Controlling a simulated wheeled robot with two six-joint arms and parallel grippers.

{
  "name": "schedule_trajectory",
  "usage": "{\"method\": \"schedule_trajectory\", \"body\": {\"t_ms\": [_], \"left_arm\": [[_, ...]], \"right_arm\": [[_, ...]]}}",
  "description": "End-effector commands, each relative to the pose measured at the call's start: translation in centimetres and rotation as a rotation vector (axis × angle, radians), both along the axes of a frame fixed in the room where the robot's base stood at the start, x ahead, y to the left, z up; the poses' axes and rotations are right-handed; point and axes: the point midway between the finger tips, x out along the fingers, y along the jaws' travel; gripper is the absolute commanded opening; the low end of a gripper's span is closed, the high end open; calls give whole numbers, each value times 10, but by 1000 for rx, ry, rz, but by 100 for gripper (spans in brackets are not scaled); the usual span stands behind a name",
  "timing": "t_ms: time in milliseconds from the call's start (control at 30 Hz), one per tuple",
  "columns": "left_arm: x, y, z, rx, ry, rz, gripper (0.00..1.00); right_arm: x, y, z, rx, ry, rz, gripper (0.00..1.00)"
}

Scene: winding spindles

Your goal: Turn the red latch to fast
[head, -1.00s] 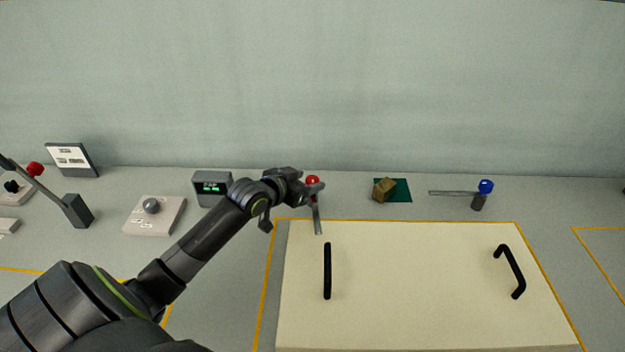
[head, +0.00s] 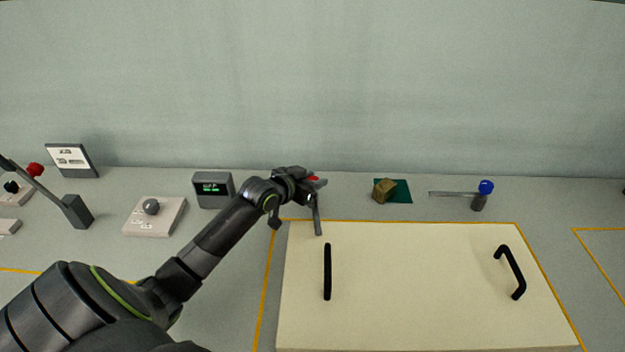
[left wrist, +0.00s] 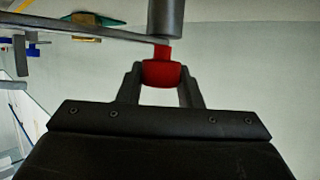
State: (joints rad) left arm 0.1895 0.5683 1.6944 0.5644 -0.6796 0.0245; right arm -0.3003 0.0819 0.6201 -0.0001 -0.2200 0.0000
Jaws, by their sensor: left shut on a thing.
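The red latch knob (left wrist: 162,73) sits between the two fingers of my left gripper (left wrist: 162,85) in the left wrist view, and the gripper is shut on it. In the head view my left gripper (head: 308,183) covers most of the knob, so only a sliver of red shows. The latch's grey bar (head: 317,214) points toward the front, its end over the back edge of the cream panel (head: 420,285). A dark post (left wrist: 165,17) stands beside the knob in the wrist view. My right gripper is not in view.
A blue-knobbed latch (head: 486,187) with its bar pointing left stands at the right. A brown block (head: 384,189) lies on a green mat (head: 404,195) between them. Two black handles (head: 327,271) rise from the panel. A display box (head: 213,190) stands left of the gripper.

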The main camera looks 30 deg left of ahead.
Motion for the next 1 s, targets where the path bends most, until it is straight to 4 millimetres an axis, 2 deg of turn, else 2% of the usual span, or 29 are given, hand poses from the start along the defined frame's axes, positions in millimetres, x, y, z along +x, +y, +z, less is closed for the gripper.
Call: {"method": "schedule_trajectory", "body": {"t_ms": [200, 533, 900, 933, 1000], "left_arm": [[0, 0, -1, -1, 1, -2, 0], [0, 1, -2, -1, 2, -85, 0], [0, 0, 0, -3, 2, -102, 0], [0, 0, 0, -3, 1, -102, 34], [0, 0, 0, -3, 1, -101, 43]], "right_arm": [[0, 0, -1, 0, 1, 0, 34], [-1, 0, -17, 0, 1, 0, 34], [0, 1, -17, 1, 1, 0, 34], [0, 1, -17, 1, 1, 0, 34], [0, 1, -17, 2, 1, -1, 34]]}}
